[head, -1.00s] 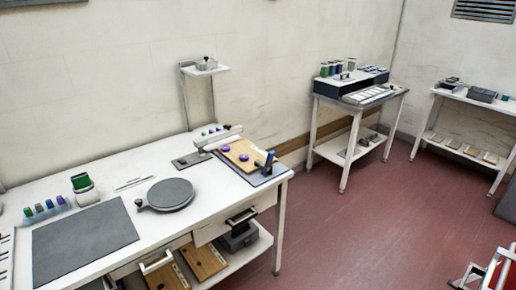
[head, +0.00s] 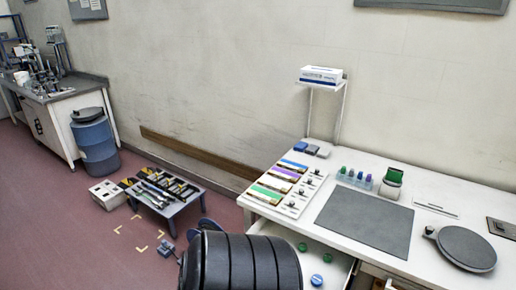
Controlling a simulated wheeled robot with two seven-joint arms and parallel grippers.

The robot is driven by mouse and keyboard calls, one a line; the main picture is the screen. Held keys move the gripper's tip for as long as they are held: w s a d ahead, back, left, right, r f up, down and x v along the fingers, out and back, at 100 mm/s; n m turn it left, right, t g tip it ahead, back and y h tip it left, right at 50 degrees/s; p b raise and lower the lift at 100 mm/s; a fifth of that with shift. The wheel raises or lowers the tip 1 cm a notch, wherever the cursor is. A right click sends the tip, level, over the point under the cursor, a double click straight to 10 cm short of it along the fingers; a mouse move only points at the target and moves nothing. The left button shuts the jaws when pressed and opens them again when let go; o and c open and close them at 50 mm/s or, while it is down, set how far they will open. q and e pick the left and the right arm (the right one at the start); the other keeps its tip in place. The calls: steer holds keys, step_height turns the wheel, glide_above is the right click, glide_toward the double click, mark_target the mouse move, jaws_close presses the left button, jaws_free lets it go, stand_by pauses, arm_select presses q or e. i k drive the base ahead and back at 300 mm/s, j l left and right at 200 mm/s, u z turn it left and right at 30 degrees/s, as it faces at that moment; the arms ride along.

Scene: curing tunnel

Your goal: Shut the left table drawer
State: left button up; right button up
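The white table (head: 429,188) stands at the right of the head view. Its left drawer (head: 338,271) is pulled out below the table's front edge. Inside it lie two small green round things (head: 328,258) and a blue-and-white round one (head: 316,280). The drawer's front and handle are hidden, behind a large black ribbed thing or below the picture's edge. Neither of my grippers shows.
The black ribbed rounded thing (head: 250,264) fills the bottom middle, close by; I cannot tell what it is. A low grey table (head: 183,205) with tools stands left of it, near yellow floor marks. A blue barrel (head: 97,146) stands farther back. Red floor lies open at left.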

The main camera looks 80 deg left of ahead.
mark_target(335, 275)
steer(key=u, duration=2.45)
